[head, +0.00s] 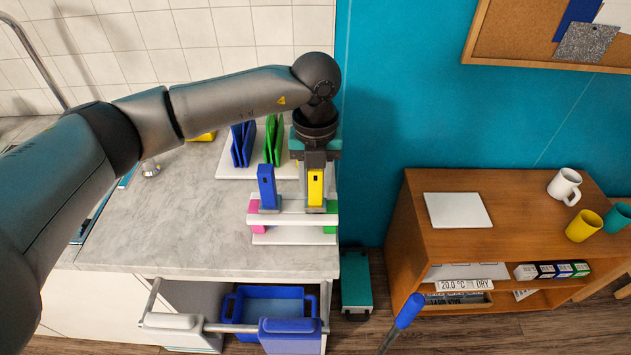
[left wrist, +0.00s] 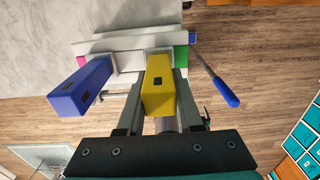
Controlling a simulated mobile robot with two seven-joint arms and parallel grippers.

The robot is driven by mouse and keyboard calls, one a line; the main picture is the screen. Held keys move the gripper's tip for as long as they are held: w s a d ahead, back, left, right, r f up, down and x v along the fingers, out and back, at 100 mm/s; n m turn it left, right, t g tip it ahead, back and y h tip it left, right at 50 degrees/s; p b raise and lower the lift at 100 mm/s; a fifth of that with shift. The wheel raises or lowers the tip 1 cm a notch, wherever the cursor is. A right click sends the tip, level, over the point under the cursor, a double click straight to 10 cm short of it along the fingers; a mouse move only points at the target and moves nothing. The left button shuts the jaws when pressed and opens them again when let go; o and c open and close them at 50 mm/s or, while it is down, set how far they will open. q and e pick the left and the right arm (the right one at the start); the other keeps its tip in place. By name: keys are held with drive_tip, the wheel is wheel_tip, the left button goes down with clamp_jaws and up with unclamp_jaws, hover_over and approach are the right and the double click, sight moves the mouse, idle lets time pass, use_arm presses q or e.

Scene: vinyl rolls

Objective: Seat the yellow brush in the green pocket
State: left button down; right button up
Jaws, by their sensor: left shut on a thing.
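The yellow brush (head: 315,187) is upright between the fingers of my left gripper (head: 315,197), which is shut on it. It also shows in the left wrist view (left wrist: 158,94). The brush is over the right end of the white rack (head: 290,218), by the green marker (head: 331,208). Its lower end is at about the rack's top; I cannot tell whether it is fully down in the pocket. A blue brush (head: 266,186) stands to its left, by the pink marker (head: 256,209). My right gripper is not in view.
Blue boards (head: 243,144) and green boards (head: 273,139) stand in a rack behind. The counter (head: 170,218) is clear to the left. A blue bin (head: 268,303) is below its front edge. A wooden shelf (head: 520,239) with cups stands at right.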

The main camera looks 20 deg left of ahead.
use_arm(q)
drive_tip(key=shift+f, duration=0.4)
idle(0.4)
unclamp_jaws()
idle(0.5)
drive_tip(key=shift+r, duration=0.1)
idle(0.4)
drive_tip(key=shift+r+p, duration=2.95)
drive_tip(key=shift+r, duration=1.55)
